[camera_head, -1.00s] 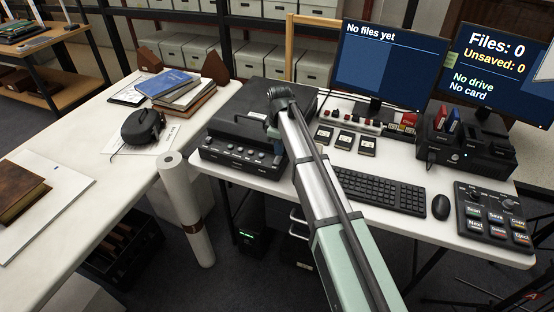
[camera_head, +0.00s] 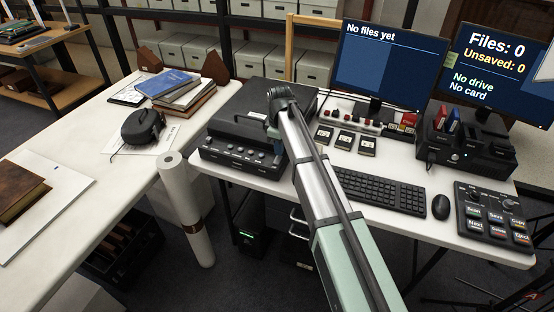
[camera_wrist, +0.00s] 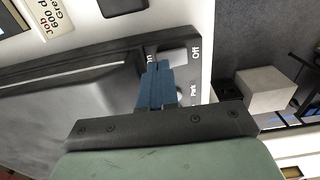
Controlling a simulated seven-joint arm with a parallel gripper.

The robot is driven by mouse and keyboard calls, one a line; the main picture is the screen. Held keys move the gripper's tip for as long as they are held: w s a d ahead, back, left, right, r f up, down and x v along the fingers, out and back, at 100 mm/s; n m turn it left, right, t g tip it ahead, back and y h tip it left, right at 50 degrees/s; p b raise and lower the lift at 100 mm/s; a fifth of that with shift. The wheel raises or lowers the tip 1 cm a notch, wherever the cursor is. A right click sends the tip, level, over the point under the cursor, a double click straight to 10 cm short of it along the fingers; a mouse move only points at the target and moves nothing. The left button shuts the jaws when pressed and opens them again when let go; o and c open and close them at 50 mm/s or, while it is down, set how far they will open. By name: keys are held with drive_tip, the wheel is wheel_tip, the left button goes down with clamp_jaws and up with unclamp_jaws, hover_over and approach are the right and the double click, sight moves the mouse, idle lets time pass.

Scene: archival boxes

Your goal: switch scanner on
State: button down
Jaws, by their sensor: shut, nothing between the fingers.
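The scanner is a black box-like machine (camera_head: 243,104) on the white desk, with a row of knobs along its front edge (camera_head: 232,155). My gripper (camera_head: 272,128) is at the scanner's right side, its arm reaching in from the lower right. In the wrist view the blue fingertips (camera_wrist: 157,77) are closed together and empty. They lie over a pale switch (camera_wrist: 175,56) between the labels "On" and "Off", partly covering it and the "On" label. A "Park" label shows nearby. I cannot tell whether the fingertips touch the switch or which way it is set.
A keyboard (camera_head: 379,191), a mouse (camera_head: 441,206) and a button panel (camera_head: 492,216) stand on the desk to the right. Two monitors (camera_head: 388,62) stand behind; one reads "No files yet". A white paper roll (camera_head: 186,208) stands upright at the desk's left end.

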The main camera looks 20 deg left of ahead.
drive_tip(key=shift+f, duration=0.8)
idle(0.5)
drive_tip(key=shift+r, duration=3.05)
drive_tip(key=s+d+f+m+g+y, duration=0.1)
drive_tip(key=s+d+f+m+g, duration=0.35)
drive_tip(key=s+d+f, duration=1.2)
drive_tip(key=s+d+f+m, duration=0.4)
drive_tip(key=s+d+f, duration=0.1)
drive_tip(key=d+f, duration=0.45)
drive_tip(key=s+d+f+m, duration=0.45)
drive_tip(key=d+f, duration=0.35)
drive_tip(key=f, duration=0.3)
drive_tip(key=s+d+f+m, duration=0.1)
drive_tip(key=s+d+f, duration=0.2)
drive_tip(key=s, duration=0.3)
drive_tip(key=s+d+f+m+g, duration=0.1)
drive_tip(key=s+d+f+m, duration=0.1)
drive_tip(key=s+d+f, duration=0.2)
drive_tip(key=s+d+f+m+g+h, duration=0.1)
drive_tip(key=s+d+f+m, duration=0.1)
drive_tip(key=s+d, duration=0.3)
drive_tip(key=s+f, duration=0.1)
drive_tip(key=s, duration=0.3)
drive_tip(key=shift+s+d+f, duration=0.15)
